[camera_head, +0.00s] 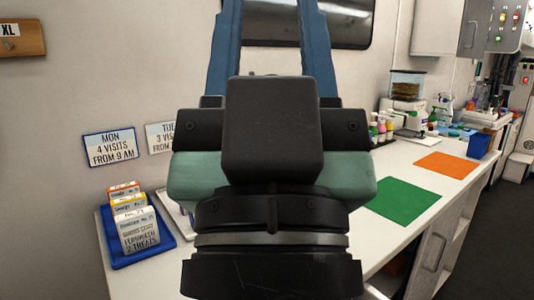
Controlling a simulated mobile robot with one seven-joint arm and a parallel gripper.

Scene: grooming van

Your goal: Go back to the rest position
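My gripper (268,22) points away from me in the upper middle of the head view. Its two long blue fingers stand well apart, with wall and the dark window's lower edge visible between them. I see nothing held between the fingers. The fingertips run out of the top of the picture. My dark wrist fills the middle and hides part of the counter and wall behind it. The gripper shows no contact with anything.
A white counter (455,190) carries a green mat (403,200), an orange mat (447,165), several bottles and a blue bin (479,146). A blue tray (152,251) with labelled cards (139,230) stands at left. Dark floor (495,240) is clear at right.

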